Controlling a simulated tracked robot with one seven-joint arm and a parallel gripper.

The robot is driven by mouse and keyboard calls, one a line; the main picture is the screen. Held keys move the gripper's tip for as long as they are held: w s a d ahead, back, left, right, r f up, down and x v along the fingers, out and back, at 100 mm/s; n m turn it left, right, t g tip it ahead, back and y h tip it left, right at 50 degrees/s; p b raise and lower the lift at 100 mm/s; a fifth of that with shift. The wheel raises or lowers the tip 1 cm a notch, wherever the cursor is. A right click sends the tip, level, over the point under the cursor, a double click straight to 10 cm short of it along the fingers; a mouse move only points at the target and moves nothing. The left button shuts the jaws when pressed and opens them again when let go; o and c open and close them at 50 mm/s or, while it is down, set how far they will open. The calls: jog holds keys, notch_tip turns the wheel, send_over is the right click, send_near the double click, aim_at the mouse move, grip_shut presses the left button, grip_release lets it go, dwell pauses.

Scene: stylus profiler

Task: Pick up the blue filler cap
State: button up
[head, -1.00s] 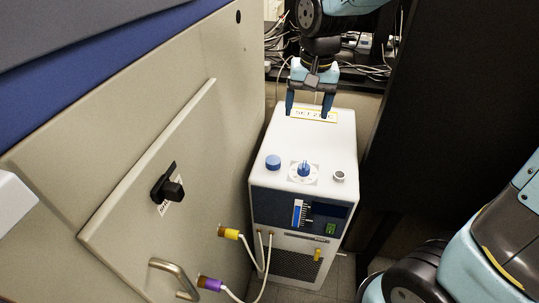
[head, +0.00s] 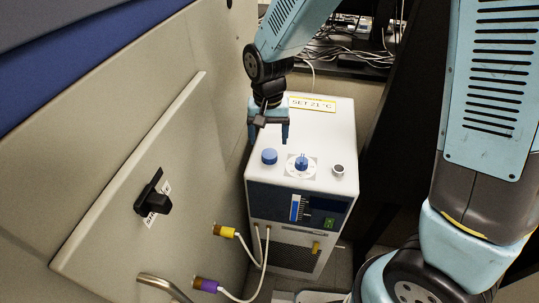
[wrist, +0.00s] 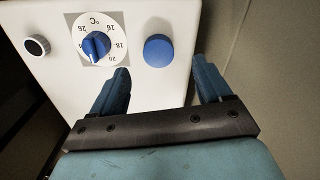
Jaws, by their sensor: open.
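The blue filler cap (head: 269,156) is a round blue disc on the left of the white chiller's top, beside the blue temperature knob (head: 302,163). In the wrist view the cap (wrist: 158,51) lies beyond my fingertips, and the knob (wrist: 97,46) is to its left. My gripper (head: 266,141) is open and empty, pointing down just behind the cap in the head view. In the wrist view its two fingers (wrist: 160,72) are spread apart, with the cap ahead of the gap between them. The cap is fully visible and not touched.
The white chiller (head: 326,130) stands between a beige cabinet (head: 120,190) on the left and a dark panel on the right. A small round port (head: 338,170) is on its top.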

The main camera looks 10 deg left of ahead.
aim_at(269, 154)
jog(key=shift+w+d+f, duration=0.1)
jog(key=shift+f, duration=2.9)
jog(key=c, duration=1.1)
jog(key=shift+r, duration=0.15)
